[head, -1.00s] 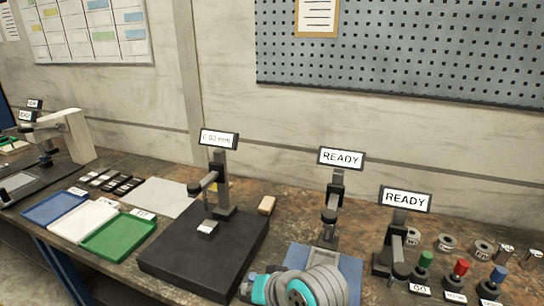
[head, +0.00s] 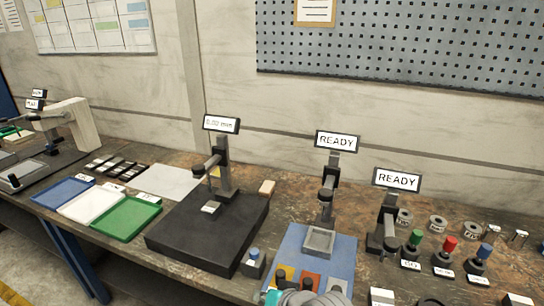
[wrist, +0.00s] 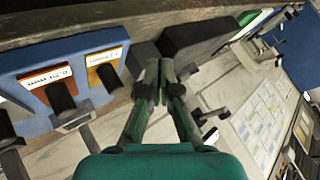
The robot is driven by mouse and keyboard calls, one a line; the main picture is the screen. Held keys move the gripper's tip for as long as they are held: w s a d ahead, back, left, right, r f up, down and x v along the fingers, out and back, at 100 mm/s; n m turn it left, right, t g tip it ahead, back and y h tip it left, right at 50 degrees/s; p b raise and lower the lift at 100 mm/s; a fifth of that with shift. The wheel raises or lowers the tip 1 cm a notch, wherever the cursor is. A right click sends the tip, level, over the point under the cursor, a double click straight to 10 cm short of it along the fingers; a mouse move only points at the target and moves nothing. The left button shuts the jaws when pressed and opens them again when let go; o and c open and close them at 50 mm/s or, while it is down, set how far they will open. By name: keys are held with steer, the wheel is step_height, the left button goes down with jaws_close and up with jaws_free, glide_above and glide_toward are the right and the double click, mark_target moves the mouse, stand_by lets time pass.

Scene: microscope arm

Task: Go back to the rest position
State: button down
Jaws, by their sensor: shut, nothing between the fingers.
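My gripper (wrist: 160,82) shows in the wrist view with its two green fingers together at the tips and nothing between them. It is in the air in front of the bench edge, near the blue base plate (wrist: 62,45) with orange and yellow labelled plates. In the head view only part of my arm shows at the bottom, and my fingers are out of the picture there. The blue base plate (head: 338,252) lies just beyond my arm, under a stand with a READY display (head: 336,141).
A black granite stand (head: 200,245) with a small display stands left of my arm. Blue, white and green trays (head: 125,226) lie further left. Green, red and blue knobs (head: 450,244) stand at the right. A second READY display (head: 397,180) is nearby.

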steer(key=s+d+f+m+t+h, duration=0.1)
steer(key=s+d+f+t+h, duration=0.25)
steer(key=s+d+f, duration=1.15)
steer(key=s+d+r+t+h, duration=0.1)
steer(key=s+r, duration=0.4)
steer(key=s, duration=0.6)
steer(key=s+d+r+n+t+h, duration=0.1)
steer(key=s+d+r, duration=0.3)
steer(key=s, duration=0.8)
steer(key=shift+s+d+r+t+h, duration=0.15)
steer(key=shift+d+r+t+h, duration=0.2)
steer(key=shift+t, duration=0.5)
